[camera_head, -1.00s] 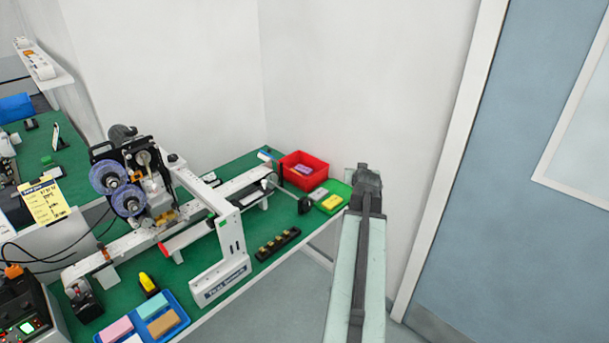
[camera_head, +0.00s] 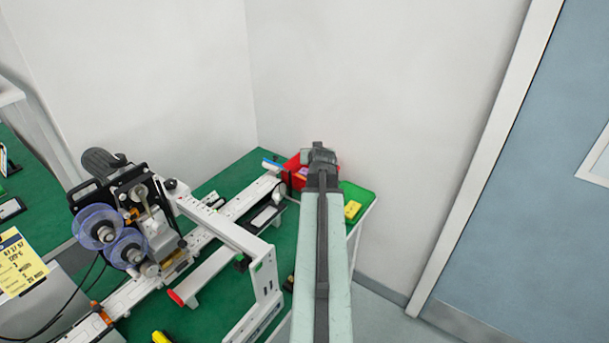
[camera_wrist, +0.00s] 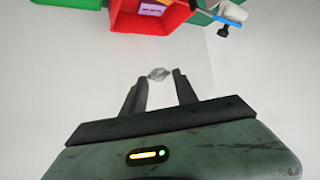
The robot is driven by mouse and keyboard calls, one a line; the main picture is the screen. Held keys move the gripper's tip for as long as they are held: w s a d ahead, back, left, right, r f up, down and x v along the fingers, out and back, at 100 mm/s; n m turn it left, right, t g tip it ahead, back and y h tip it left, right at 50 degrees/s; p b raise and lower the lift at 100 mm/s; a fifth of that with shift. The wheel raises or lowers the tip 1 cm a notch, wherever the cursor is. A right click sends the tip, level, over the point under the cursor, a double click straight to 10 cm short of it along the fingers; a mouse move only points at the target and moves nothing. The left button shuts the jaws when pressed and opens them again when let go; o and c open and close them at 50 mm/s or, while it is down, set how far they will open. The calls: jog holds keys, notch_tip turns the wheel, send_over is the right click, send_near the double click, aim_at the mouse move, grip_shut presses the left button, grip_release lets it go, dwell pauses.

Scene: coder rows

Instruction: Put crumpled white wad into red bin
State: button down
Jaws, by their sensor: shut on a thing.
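The crumpled white wad (camera_wrist: 159,74) shows small and greyish between the fingertips in the wrist view. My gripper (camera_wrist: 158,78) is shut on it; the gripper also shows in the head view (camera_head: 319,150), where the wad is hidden. The red bin (camera_head: 291,176) stands at the far corner of the green bench, partly hidden behind my gripper and arm in the head view. It also shows at the top of the wrist view (camera_wrist: 122,18), beyond the fingertips and apart from them, with a purple and white item inside.
A green tray (camera_head: 362,194) with a yellow block (camera_head: 352,209) lies right of the bin. A white machine with reels (camera_head: 110,228) fills the bench's left side. A white wall (camera_head: 360,80) stands behind the bench, and a blue door (camera_head: 510,210) is at right.

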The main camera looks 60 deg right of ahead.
jog(key=shift+s, duration=0.1)
jog(key=w+d+f+b, duration=0.4)
jog(key=d+f+b, duration=0.3)
jog(key=f+b, duration=0.2)
jog(key=w+d+f+m+b, duration=0.1)
jog(key=w+d+f+b, duration=0.4)
jog(key=d+f+b, duration=0.2)
jog(key=shift+w+f+g+h+b, duration=0.15)
jog(key=shift+f+g+h+b, duration=0.2)
jog(key=shift+f+b, duration=0.6)
jog(key=c, duration=0.9)
grip_release()
jog(key=shift+r, duration=0.1)
